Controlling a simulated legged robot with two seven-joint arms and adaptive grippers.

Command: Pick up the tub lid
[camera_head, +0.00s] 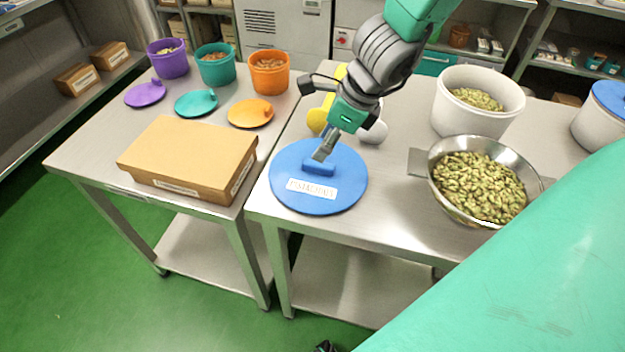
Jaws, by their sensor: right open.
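The tub lid (335,196) is a large round blue disc with a raised blue bar handle and a white label that seems to read "PISTACHIOS". It lies flat near the front left of the right-hand steel table. My right gripper (324,152) points down at the handle from above and behind, its fingertips at the handle's upper edge. It is open; whether the fingers straddle or touch the handle is not clear. An open white tub (452,115) with green nuts stands further right. My left gripper is not in view.
A steel bowl (437,190) of pistachios stands on the right-hand table (395,215). A cardboard box (190,150), small purple, teal and orange tubs and their loose lids occupy the left table. A blue-lidded white tub (592,125) stands far right. Yellow and grey objects lie behind my gripper.

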